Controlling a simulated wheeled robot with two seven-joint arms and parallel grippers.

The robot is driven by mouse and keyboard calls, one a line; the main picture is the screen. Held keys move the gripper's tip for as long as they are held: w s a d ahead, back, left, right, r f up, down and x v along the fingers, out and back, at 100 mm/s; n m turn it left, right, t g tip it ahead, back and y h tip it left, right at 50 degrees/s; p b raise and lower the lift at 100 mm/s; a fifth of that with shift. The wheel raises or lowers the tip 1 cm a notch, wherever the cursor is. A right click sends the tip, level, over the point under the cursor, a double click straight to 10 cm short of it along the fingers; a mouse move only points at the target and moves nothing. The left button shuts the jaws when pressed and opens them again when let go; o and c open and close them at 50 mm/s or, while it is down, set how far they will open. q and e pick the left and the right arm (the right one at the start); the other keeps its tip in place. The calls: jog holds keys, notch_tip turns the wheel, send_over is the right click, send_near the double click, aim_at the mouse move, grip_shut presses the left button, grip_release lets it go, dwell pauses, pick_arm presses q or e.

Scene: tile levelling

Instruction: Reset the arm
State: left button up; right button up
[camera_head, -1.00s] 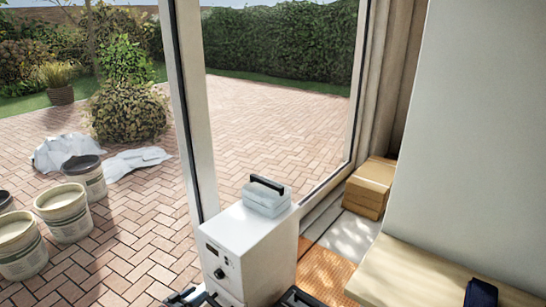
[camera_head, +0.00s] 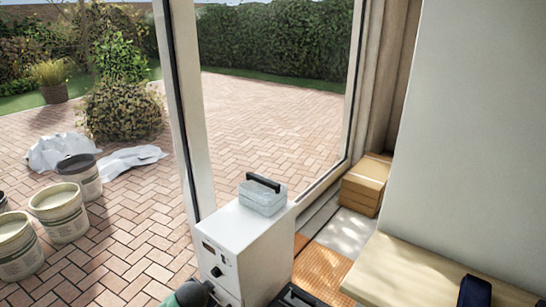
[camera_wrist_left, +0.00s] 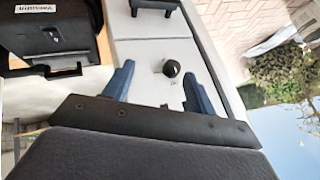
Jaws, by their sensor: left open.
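My left gripper (camera_wrist_left: 160,88) shows in the left wrist view with its two blue fingers spread apart and nothing between them. Behind the fingers is the pale face of the white machine (camera_wrist_left: 140,55), with its round black knob (camera_wrist_left: 171,68). In the head view the white machine (camera_head: 250,245) stands by the window frame, with a pale block with a black handle (camera_head: 263,193) on top. A rounded dark and green part at the bottom edge, in front of the machine, looks like part of my left arm. My right gripper is not identifiable.
A black case (camera_wrist_left: 55,40) lies beside the machine in the wrist view. A pale wooden bench (camera_head: 400,265) with a dark blue object (camera_head: 475,291) is at right. Boxes (camera_head: 366,183) sit by the window. Buckets (camera_head: 60,211) stand on the paving outside.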

pick_arm(q)
jog(key=s+d+r+n+g+p, duration=0.1)
jog(key=s+d+r, duration=0.15)
jog(key=s, duration=0.45)
jog(key=s+d+r+n+g+h, duration=0.1)
jog(key=s+d+r, duration=0.15)
jog(key=s, duration=0.45)
jog(key=s+d+r+n+p, duration=0.1)
jog(key=s+r, duration=0.3)
jog(key=s, duration=0.3)
jog(key=s+d+f+n+g, duration=0.1)
jog(key=s+f, duration=0.2)
jog(key=s, duration=0.5)
jog(key=s+d+f+n+g+h+p, duration=0.1)
jog(key=s+f+g, duration=0.1)
jog(key=s, duration=0.7)
jog(key=shift+f+g, duration=0.3)
jog(key=shift+f, duration=0.25)
pick_arm(e)
jog(key=shift+h, duration=0.3)
jog(key=r, duration=0.1)
jog(key=d+r, duration=0.1)
jog(key=r, duration=0.1)
jog(key=d+r, duration=0.1)
jog(key=shift+d+r, duration=0.2)
jog(key=shift+r, duration=0.15)
